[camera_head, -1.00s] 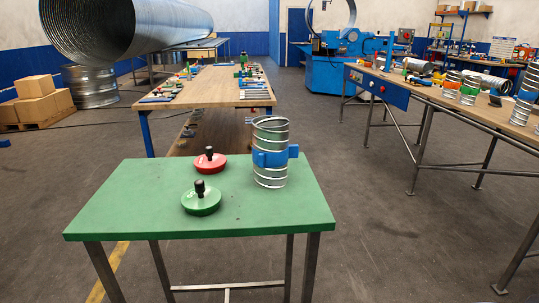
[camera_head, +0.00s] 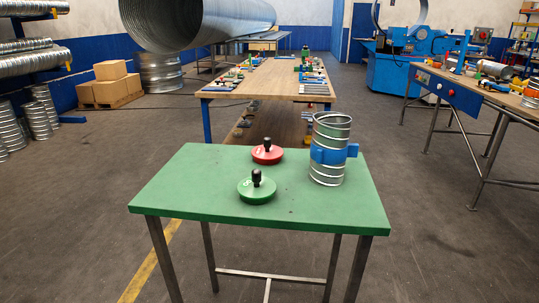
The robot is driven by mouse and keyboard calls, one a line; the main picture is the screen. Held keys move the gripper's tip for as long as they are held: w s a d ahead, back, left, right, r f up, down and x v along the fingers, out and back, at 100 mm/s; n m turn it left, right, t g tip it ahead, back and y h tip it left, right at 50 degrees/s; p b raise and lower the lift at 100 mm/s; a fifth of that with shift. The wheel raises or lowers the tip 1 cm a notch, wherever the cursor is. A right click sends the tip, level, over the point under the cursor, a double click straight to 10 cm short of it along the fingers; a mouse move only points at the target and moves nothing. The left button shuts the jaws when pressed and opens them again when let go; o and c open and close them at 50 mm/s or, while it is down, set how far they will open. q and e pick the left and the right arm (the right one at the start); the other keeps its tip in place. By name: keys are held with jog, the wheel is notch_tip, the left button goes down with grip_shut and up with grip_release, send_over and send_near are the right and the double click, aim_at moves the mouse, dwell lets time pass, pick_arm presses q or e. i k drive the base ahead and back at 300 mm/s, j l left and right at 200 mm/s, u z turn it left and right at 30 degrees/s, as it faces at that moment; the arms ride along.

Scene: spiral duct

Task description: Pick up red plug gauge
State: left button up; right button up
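The red plug gauge (camera_head: 267,153) is a flat red disc with a black knob on top. It lies on the green table (camera_head: 190,190) near its back edge. A green plug gauge (camera_head: 257,187) of the same shape lies in front of it and a little to the left, apart from it. A spiral duct piece (camera_head: 330,135) with a blue clamp (camera_head: 328,155) around it stands upright to the right of the red gauge. Neither of my grippers shows in the view.
A long wooden workbench (camera_head: 270,90) with tools stands behind the green table. Another bench with a blue control box (camera_head: 447,93) is at the right. Cardboard boxes (camera_head: 108,85) and duct racks are at the left. The floor around the green table's front is clear.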

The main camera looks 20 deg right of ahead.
aim_at(267, 154)
jog(key=l+z, duration=0.1)
jog(key=z, duration=0.7)
